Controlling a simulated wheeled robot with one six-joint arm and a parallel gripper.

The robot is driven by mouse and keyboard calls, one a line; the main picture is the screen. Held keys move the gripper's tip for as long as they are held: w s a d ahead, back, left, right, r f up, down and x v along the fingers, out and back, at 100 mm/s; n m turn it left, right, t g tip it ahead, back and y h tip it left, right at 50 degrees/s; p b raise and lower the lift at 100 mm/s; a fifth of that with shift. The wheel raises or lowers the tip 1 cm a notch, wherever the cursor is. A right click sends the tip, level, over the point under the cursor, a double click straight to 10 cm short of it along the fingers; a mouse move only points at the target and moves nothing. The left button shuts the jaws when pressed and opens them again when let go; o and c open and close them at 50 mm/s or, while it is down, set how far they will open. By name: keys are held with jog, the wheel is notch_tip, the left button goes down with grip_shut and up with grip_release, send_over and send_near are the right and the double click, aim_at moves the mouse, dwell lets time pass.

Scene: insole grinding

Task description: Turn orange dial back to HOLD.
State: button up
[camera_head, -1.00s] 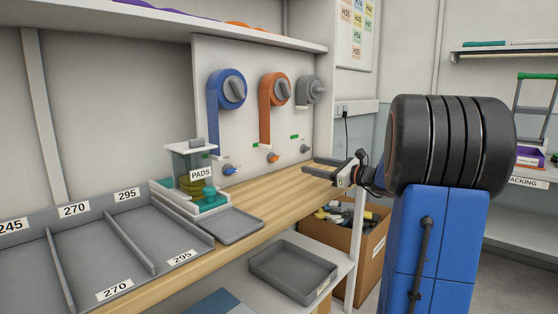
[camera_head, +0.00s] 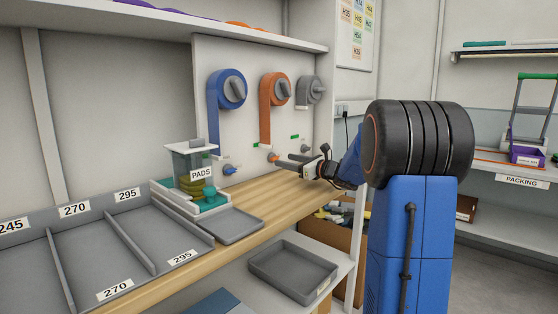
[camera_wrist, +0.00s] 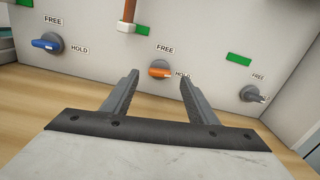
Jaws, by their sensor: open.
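The orange dial (camera_wrist: 159,69) sits on the white panel, between my two fingers in the wrist view and beyond their tips. Its handle lies roughly level, with the label FREE above it and HOLD to its right, partly covered by the dial or a finger. It also shows in the head view (camera_head: 273,157), low on the panel under the orange strap. My gripper (camera_wrist: 159,76) is open and empty, pointing at the panel with the fingers either side of the dial. In the head view my gripper (camera_head: 284,160) is just right of the dial.
A blue dial (camera_wrist: 47,43) is to the left and a grey dial (camera_wrist: 250,93) to the right. Orange strap roll (camera_head: 274,88) hangs above. A pads dispenser (camera_head: 193,175) stands on the wooden bench (camera_head: 272,204). Bench in front of the panel is clear.

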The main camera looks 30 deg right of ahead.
aim_at(277, 158)
jog(key=shift+x, duration=2.45)
jog(key=shift+c, duration=0.7)
jog(key=c, duration=0.9)
